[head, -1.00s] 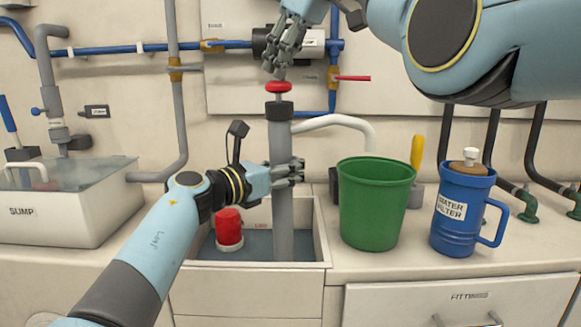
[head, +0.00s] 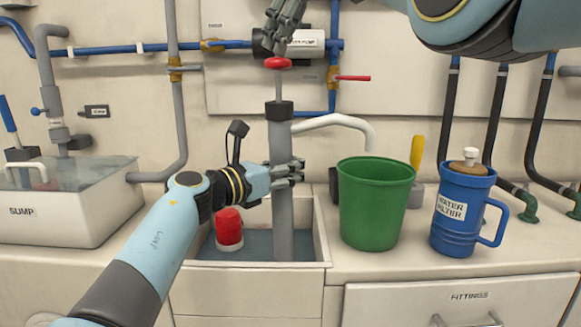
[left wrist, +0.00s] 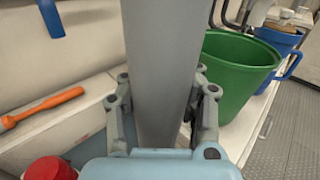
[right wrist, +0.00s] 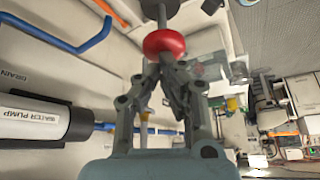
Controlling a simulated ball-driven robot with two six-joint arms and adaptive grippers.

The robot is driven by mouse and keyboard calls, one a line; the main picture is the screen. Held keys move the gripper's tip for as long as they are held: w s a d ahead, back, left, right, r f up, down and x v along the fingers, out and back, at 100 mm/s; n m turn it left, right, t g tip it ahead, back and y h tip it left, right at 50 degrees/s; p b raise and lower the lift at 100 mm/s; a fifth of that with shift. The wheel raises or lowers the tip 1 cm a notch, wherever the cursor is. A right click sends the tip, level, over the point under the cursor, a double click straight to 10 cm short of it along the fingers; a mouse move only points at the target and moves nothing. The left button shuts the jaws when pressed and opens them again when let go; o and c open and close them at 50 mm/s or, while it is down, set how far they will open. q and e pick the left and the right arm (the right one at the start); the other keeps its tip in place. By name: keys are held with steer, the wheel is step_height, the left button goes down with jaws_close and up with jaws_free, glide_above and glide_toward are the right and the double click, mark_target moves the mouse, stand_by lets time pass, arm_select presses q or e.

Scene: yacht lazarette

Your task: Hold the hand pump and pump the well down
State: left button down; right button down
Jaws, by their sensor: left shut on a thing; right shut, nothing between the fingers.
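The hand pump (head: 282,150) stands upright in the well (head: 262,246), a grey tube with a black collar, its white spout bent over the green bucket (head: 376,205). Its red knob (head: 278,63) sits high on a thin grey rod (head: 279,84) drawn up from the collar. My left gripper (head: 291,173) is shut around the tube, which fills the left wrist view (left wrist: 160,50). My right gripper (head: 275,50) is shut with its fingertips at the red knob, which also shows in the right wrist view (right wrist: 164,43); nothing is between the fingers. Water stands in the well.
A red-capped float (head: 229,228) sits in the well, left of the pump. The blue water filter jug (head: 463,215) stands right of the bucket. The sump tank (head: 60,215) is at the left. A water pump (head: 290,42) and pipes are on the wall behind.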

mark_target(278, 68)
steer(key=shift+s+a, duration=0.15)
steer(key=shift+s, duration=0.05)
steer(key=shift+f, duration=0.1)
steer(key=shift+f, duration=2.35)
steer(key=shift+r, duration=2.35)
